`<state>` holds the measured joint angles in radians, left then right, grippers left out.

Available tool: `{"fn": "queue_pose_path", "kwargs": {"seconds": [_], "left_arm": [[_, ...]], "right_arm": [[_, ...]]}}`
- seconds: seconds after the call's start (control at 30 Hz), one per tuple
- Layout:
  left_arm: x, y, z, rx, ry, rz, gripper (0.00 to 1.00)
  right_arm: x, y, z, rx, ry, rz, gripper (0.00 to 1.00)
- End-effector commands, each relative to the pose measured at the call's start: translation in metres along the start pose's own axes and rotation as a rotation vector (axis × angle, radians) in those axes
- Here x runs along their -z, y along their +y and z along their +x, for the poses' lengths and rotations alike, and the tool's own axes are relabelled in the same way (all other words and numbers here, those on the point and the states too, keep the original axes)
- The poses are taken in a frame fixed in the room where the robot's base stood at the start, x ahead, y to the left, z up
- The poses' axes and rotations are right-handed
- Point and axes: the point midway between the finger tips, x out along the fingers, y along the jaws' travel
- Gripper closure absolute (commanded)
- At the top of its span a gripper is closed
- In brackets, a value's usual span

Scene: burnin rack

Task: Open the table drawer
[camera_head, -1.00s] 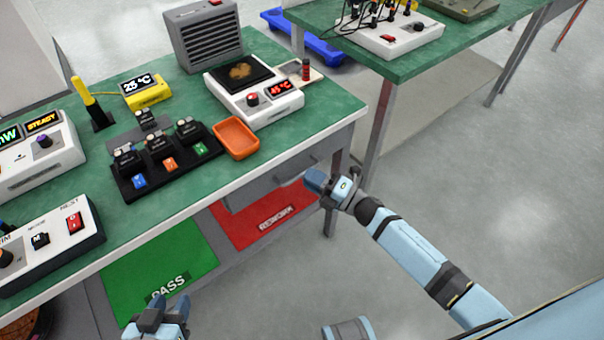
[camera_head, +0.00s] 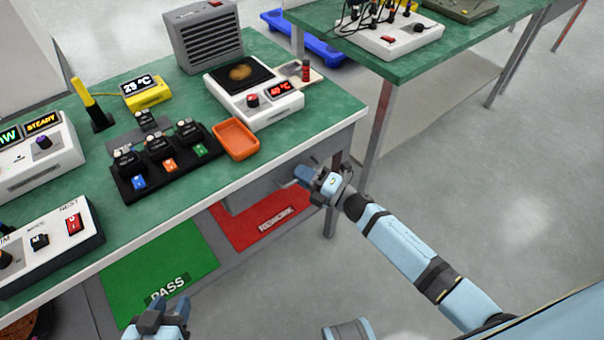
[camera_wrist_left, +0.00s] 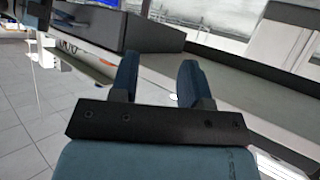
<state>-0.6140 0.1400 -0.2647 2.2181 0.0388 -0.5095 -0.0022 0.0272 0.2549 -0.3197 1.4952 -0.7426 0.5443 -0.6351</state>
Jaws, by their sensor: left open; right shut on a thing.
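The grey table drawer (camera_head: 250,194) sits under the right end of the green-topped table (camera_head: 262,150). Its front looks flush with the table frame, so it appears closed. My right gripper (camera_head: 301,174) is at the right part of the drawer front, shut on the drawer handle, which the fingers mostly hide. My left gripper (camera_head: 163,306) is low in front of the table, apart from the drawer, open and empty. Its two spread fingers also show in the left wrist view (camera_wrist_left: 158,72).
On the table stand an orange tray (camera_head: 236,140), a black rack (camera_head: 165,168) and a white hotplate unit (camera_head: 258,104). Below the drawer lie a red REWORK area (camera_head: 250,228) and a green PASS area (camera_head: 165,262).

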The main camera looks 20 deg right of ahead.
Motion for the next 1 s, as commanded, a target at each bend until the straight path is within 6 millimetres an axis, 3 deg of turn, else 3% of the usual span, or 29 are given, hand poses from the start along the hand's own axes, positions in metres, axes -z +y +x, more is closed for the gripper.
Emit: {"fn": "queue_pose_path", "kwargs": {"seconds": [0.27, 0.7, 1.0], "left_arm": [[0.003, -0.001, -0.003, 0.005, -0.012, 0.006, 0.57], [0.002, -0.006, -0.006, 0.023, -0.045, 0.017, 0.57], [0.003, -0.006, -0.008, 0.027, -0.054, 0.022, 0.57]], "right_arm": [[0.016, 0.007, -0.036, 0.005, 0.000, 0.003, 1.00], [0.059, 0.029, -0.140, 0.005, 0.000, 0.003, 1.00], [0.080, 0.039, -0.191, 0.003, 0.000, 0.002, 1.00]]}}
